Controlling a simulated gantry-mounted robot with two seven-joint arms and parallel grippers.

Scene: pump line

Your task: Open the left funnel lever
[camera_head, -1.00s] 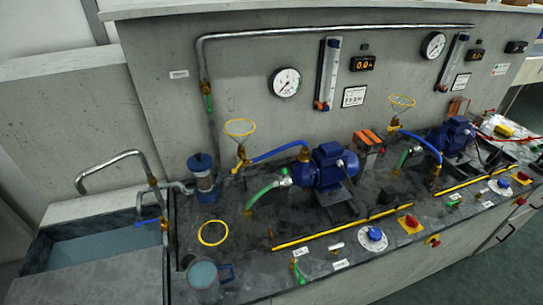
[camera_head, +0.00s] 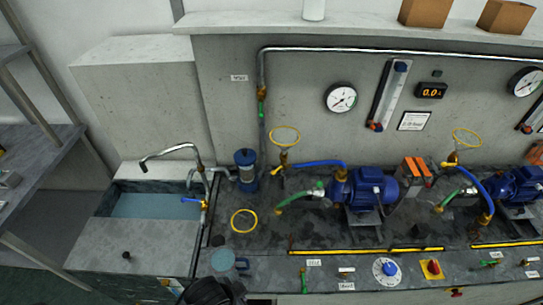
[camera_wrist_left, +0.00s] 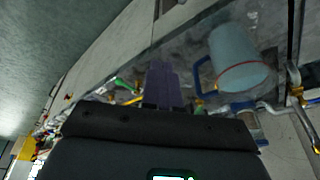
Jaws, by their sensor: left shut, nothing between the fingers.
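The left funnel (camera_head: 284,137) has a yellow ring rim and stands on a brass valve fitting at the back of the bench, in the head view. Its small yellow lever (camera_head: 276,170) is at the left of the fitting; its exact angle is too small to tell. My left gripper's closed fingers (camera_wrist_left: 162,75) show in the left wrist view with nothing between them. In the head view, a dark part of my left arm shows at the bottom edge, in front of the funnel and well apart from it. My right gripper is not in view.
A blue-grey jug (camera_head: 222,261) stands at the front left, close to my left arm; it also shows in the left wrist view (camera_wrist_left: 238,60). A yellow ring (camera_head: 243,221) lies behind it. A blue pump (camera_head: 372,187) and hoses stand right of the funnel. A sink (camera_head: 155,205) is left.

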